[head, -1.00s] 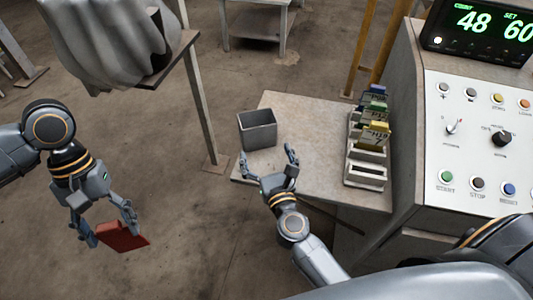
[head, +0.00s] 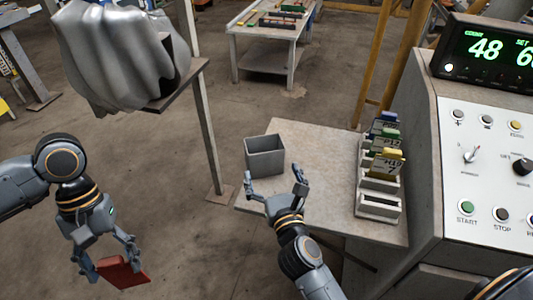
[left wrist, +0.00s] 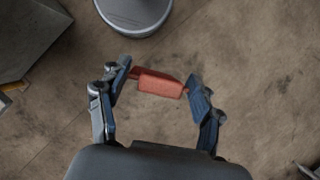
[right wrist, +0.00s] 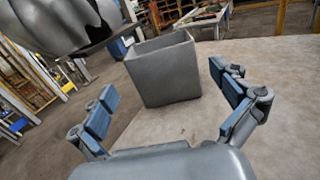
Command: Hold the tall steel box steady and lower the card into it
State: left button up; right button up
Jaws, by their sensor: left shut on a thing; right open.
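The tall steel box (head: 265,158) is a grey open-topped box standing upright near the left edge of the small table. It also shows in the right wrist view (right wrist: 165,75), ahead of the fingers. My right gripper (head: 274,184) is open, in front of the box and apart from it, with its fingers pointing toward it. My left gripper (head: 106,264) is shut on a red card (head: 124,273) and holds it above the floor, well left of the table. The card also shows between the fingers in the left wrist view (left wrist: 160,84).
A rack (head: 379,206) with several coloured cards stands on the table (head: 315,150), right of the box. A control panel (head: 490,165) rises at the right. A draped grey cloth (head: 115,55) hangs over a stand at the upper left. A workbench (head: 265,35) stands behind.

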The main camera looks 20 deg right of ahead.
aim_at(266, 156)
pick_arm(q)
jog(key=shift+r+p, duration=0.5)
jog(key=shift+r, duration=0.2)
pick_arm(e)
jog(key=w, duration=0.8)
jog(key=shift+w+d, duration=0.25)
jog(key=shift+d, duration=0.1)
jog(key=c, duration=1.1)
